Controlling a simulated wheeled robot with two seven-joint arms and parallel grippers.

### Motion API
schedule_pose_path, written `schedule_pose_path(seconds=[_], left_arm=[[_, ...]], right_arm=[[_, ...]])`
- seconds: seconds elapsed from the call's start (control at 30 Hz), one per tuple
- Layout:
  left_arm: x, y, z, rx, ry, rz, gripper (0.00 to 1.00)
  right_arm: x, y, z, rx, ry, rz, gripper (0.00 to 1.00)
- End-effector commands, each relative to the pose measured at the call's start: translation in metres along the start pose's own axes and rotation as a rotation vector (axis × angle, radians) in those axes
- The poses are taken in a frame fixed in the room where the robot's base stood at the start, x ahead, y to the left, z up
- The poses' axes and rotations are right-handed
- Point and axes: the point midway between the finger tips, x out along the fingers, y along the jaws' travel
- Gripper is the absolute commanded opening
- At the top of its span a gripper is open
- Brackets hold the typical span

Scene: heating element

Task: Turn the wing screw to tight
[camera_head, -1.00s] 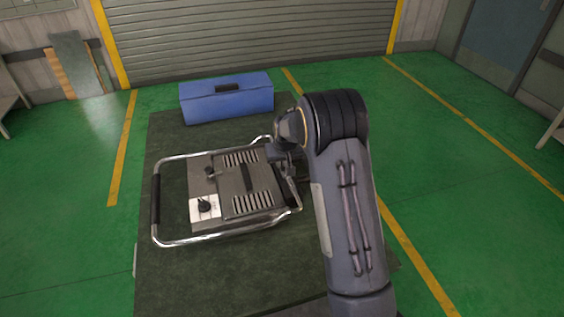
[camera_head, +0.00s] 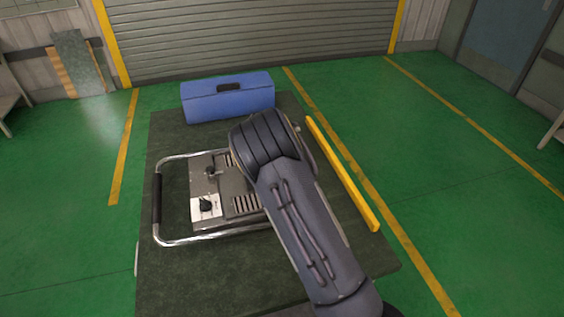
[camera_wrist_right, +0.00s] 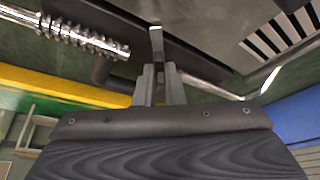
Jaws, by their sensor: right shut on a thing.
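In the right wrist view my right gripper (camera_wrist_right: 157,72) is shut at the unit's side on a small flat upright metal tab, which appears to be the wing screw (camera_wrist_right: 157,40). The fingers cover its lower part, so I cannot tell how tight it sits. My left gripper is not in view.
A blue toolbox (camera_head: 228,98) stands at the table's back. A yellow bar (camera_head: 342,175) lies along the right edge. In the right wrist view a coiled metal rod (camera_wrist_right: 85,36) is left of the fingers and a chrome tube (camera_wrist_right: 210,88) passes to the right.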

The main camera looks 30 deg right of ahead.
Motion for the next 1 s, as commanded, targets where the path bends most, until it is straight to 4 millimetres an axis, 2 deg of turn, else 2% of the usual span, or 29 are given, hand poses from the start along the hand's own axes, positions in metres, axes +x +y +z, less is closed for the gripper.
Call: schedule_pose_path(seconds=[0.5, 1.0], left_arm=[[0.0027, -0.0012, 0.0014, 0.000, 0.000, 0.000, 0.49], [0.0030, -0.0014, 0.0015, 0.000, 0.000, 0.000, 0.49]], right_arm=[[0.0009, -0.0031, 0.0000, 0.418, -0.001, 0.174, 0.00], [0.0008, -0.0042, -0.0006, 0.605, -0.003, 0.250, 0.00]])
